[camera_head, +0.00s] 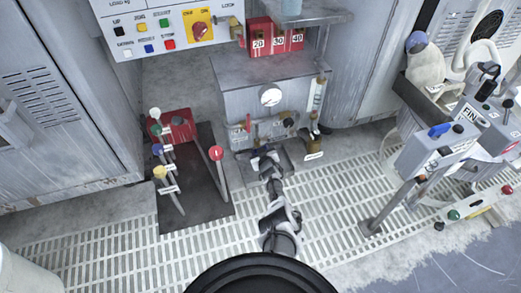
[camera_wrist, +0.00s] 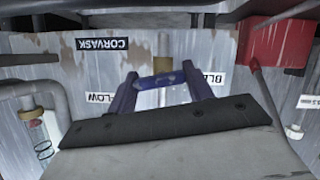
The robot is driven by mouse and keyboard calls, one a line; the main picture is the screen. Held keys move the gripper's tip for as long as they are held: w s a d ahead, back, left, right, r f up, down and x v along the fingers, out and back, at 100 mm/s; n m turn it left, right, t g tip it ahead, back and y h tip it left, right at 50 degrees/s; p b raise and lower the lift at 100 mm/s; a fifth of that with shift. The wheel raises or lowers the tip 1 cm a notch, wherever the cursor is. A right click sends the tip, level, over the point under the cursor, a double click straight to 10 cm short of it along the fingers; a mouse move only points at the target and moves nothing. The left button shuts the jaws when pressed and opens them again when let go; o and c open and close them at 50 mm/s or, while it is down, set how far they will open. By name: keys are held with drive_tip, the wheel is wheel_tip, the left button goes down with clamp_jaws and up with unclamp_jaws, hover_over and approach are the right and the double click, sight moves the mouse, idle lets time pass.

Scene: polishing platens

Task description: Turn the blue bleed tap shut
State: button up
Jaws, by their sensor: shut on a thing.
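The blue bleed tap (camera_wrist: 162,80) shows in the wrist view as a blue lever lying nearly level, below a brass stem (camera_wrist: 163,44) on a worn grey panel. My gripper (camera_wrist: 161,83) is shut on it, with one finger at each end of the lever. A partly covered label starting "BL" is beside the right finger, and a partly covered "LOW" label is near the left one. In the head view my gripper (camera_head: 266,160) is at the lower front of the grey cabinet (camera_head: 245,97). The tap cannot be made out there.
Coloured-knob levers (camera_head: 160,172) and a red-topped lever (camera_head: 216,154) stand on a dark plate left of my arm. A brass-fitted gauge tube (camera_head: 316,95) is on the cabinet's right side. A grey control stand (camera_head: 430,150) is further right. Open grating floor lies between.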

drive_tip(key=shift+w+r+m+y, duration=0.1)
drive_tip(key=shift+m+y, duration=0.5)
drive_tip(key=shift+m, duration=0.2)
drive_tip(key=o, duration=1)
drive_tip(key=shift+p+v, duration=6.85)
drive_tip(key=shift+v, duration=0.05)
drive_tip(key=shift+w+d+r, duration=0.1)
drive_tip(key=shift+r, duration=0.05)
